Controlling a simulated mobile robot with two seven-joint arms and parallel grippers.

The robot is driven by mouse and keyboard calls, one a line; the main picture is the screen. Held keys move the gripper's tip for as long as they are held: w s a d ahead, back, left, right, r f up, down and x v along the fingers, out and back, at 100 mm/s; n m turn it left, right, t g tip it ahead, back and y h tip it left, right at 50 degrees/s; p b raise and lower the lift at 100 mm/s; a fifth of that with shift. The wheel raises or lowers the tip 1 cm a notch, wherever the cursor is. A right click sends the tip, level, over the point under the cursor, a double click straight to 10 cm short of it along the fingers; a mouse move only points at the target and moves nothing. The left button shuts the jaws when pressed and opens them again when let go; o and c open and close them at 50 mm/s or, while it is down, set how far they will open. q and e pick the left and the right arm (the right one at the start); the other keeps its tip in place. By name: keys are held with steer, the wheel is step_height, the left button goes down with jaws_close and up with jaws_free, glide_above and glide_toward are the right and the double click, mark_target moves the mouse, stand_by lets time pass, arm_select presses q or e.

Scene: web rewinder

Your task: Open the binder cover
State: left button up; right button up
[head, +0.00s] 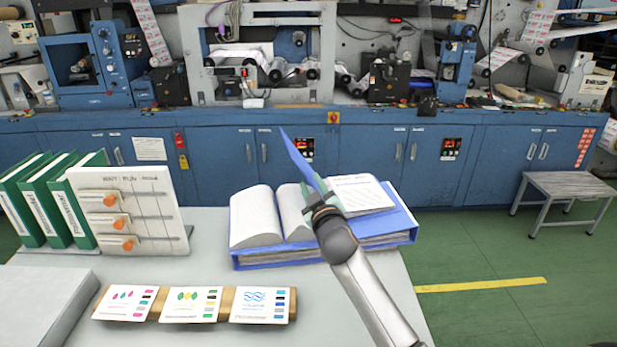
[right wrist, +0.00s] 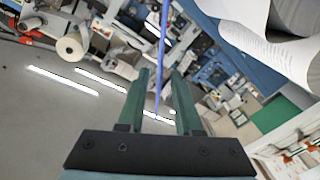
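The blue binder (head: 375,231) lies on the grey table with white pages on its left and right sides. A blue panel that looks like its cover (head: 300,160) stands up from the middle, tilted to the left and seen nearly edge-on. My right gripper (head: 319,189) is over the middle of the binder, its green fingers on either side of the panel's lower part. In the right wrist view the panel (right wrist: 162,50) is a thin blue strip between the fingers (right wrist: 160,74), with a gap on both sides. The panel's lower edge is hidden. My left gripper is out of view.
Green binders (head: 55,200) and a white board with orange knobs (head: 125,212) stand at the table's left. Sample cards (head: 190,303) lie on a wooden strip in front. Blue machine cabinets line the back. A stool (head: 575,185) stands on the floor at right.

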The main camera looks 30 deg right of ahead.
mark_target(308, 177)
steer(key=shift+x, duration=1.8)
jaws_close()
